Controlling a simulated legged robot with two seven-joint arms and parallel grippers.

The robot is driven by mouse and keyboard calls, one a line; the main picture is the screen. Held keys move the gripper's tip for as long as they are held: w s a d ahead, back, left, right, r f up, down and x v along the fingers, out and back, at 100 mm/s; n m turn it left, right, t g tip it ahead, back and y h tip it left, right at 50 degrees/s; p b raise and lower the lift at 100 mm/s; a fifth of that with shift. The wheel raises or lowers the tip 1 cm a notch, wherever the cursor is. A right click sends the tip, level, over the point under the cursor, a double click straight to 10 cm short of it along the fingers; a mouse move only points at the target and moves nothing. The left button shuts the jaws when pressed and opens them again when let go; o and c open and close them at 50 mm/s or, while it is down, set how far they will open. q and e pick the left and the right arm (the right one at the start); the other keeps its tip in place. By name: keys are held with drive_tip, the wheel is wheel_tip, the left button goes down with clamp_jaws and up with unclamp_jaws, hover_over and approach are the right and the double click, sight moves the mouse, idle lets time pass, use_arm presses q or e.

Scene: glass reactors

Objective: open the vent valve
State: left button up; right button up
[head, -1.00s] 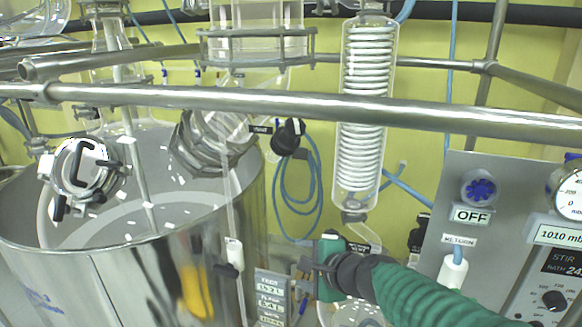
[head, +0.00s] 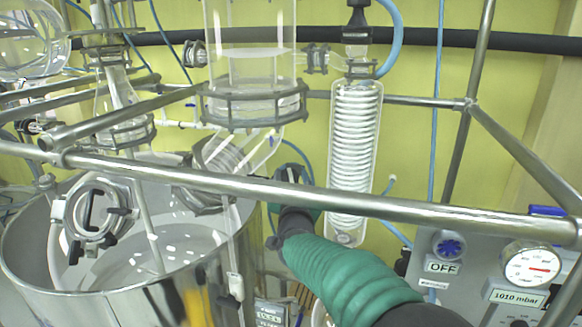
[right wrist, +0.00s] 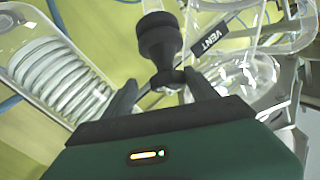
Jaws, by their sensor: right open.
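The vent valve shows in the right wrist view as a black knob (right wrist: 160,40) on a glass stem, beside a black tag reading VENT (right wrist: 209,41). My right gripper (right wrist: 165,88) is open, with its two dark fingers on either side of the lower end of the knob. I cannot tell whether they touch it. In the head view my right gripper (head: 292,174) is raised behind the front steel rail, below the glass vessel, and it hides the knob. My left gripper is not in view.
A steel rail (head: 330,200) crosses in front of my right arm. A glass coil condenser (head: 355,140) stands close to the right of the gripper. A glass vessel (head: 250,60) is above, and a steel bath (head: 90,285) is at left. A panel with a gauge (head: 531,266) is at right.

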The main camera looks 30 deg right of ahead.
sight(289, 173)
drive_tip(key=w, duration=0.1)
drive_tip(key=w+p, duration=0.1)
drive_tip(key=w+d, duration=0.1)
drive_tip(key=shift+w+d+r+p, duration=0.1)
drive_tip(key=shift+w+r+p, duration=0.2)
drive_tip(key=shift+r+p, duration=0.1)
drive_tip(key=shift+w+a, duration=0.3)
drive_tip(key=shift+a, duration=0.15)
drive_tip(key=shift+d+f, duration=0.15)
drive_tip(key=shift+d, duration=0.55)
drive_tip(key=c, duration=0.7)
drive_tip(key=shift+c, duration=1.3)
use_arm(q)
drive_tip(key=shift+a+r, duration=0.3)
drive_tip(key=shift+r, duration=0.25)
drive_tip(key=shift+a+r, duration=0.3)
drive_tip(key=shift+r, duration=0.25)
use_arm(e)
drive_tip(key=shift+a, duration=0.15)
drive_tip(key=c, duration=0.4)
